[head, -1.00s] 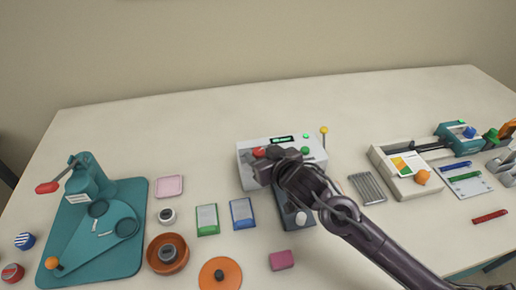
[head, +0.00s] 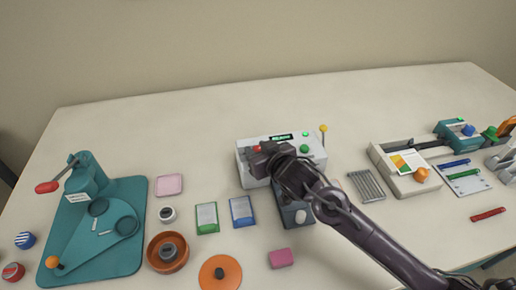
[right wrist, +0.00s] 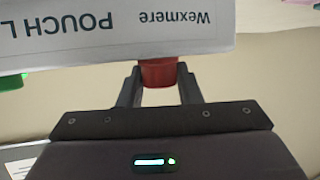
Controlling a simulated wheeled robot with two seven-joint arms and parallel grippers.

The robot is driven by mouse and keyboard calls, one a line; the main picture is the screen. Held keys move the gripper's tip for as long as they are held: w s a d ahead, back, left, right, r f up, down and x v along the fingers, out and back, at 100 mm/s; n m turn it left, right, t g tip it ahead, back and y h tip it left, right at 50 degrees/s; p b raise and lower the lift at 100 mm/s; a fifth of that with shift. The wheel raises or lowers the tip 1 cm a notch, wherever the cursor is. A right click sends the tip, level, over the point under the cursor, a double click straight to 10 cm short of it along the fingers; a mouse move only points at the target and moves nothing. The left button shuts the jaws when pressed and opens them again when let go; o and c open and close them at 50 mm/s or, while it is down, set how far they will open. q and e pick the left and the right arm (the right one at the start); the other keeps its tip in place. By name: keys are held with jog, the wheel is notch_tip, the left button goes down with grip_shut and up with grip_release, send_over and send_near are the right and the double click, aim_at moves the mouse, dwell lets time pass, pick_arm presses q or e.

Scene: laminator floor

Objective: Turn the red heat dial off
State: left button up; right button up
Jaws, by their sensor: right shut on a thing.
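The white laminator (head: 241,163) stands at the middle of the table, with a small display and controls on its sloped front. In the right wrist view its label panel (right wrist: 110,35) shows upside down. The red heat dial (right wrist: 158,73) sits between the two fingers of my right gripper (right wrist: 158,88), which is shut on it. In the head view only a bit of the red dial (head: 257,149) shows, as my right gripper (head: 259,158) covers the rest. The dial's pointer and markings are hidden. My left gripper is not in view.
A green knob (head: 304,149) is on the laminator's right, with a yellow-tipped lever (head: 323,128) beside it. A dark grey unit (head: 291,215) stands in front, under my arm. Blue (head: 242,222) and green (head: 206,228) cards lie to the left. The table behind is clear.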

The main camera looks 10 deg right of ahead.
jog(key=shift+d+r+n+g+y+p, duration=0.25)
jog(key=shift+n+y+p, duration=0.35)
jog(key=shift+p, duration=0.6)
jog(key=shift+a+r+n+g+y+p, duration=0.15)
jog(key=shift+n+g+y+p, duration=0.35)
jog(key=shift+p, duration=0.7)
jog(key=shift+f+n+g+y+p, duration=0.15)
jog(key=shift+n+g+y+p, duration=0.2)
jog(key=shift+n+y, duration=0.25)
jog(key=shift+f+n+g+y+p, duration=0.2)
jog(key=shift+n+y+p, duration=0.2)
jog(key=shift+n+y, duration=0.2)
jog(key=shift+n+g+y, duration=0.9)
jog(key=shift+n+y, duration=0.1)
jog(key=shift+n, duration=0.1)
jog(key=o, duration=1)
jog(key=b+v, duration=0.1)
jog(key=v, duration=0.5)
jog(key=shift+s+d, duration=0.2)
jog(key=shift+d, duration=0.05)
jog(key=shift+s+d+r, duration=0.3)
jog(key=shift+s, duration=0.05)
